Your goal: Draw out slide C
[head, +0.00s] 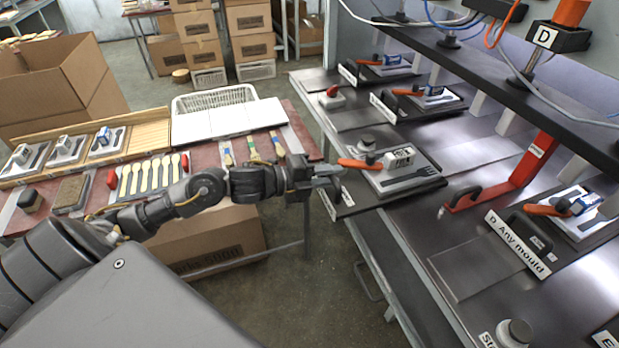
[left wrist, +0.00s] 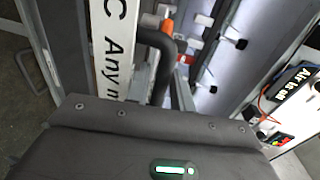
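Slide C (head: 345,205) is a dark plate at the left edge of the press bench, carrying a light mould block (head: 407,182) with a dark fork shape. An orange lever (head: 357,164) shows at its near-left side. My left gripper (head: 333,178) is at the slide's front edge, where the handle is mostly hidden in the head view. In the left wrist view the label (left wrist: 115,45) reads "C Any", and a black curved handle (left wrist: 165,50) reaches down between my fingers. I cannot tell whether they grip it. My right gripper is not in view.
Slide D, labelled "D Any mould" (head: 517,243), lies to the right with a red bracket (head: 510,175) behind it. More slides sit farther back. A dark shelf (head: 480,75) overhangs the bench. The red-topped side table (head: 305,140) stands left, across an open floor gap.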

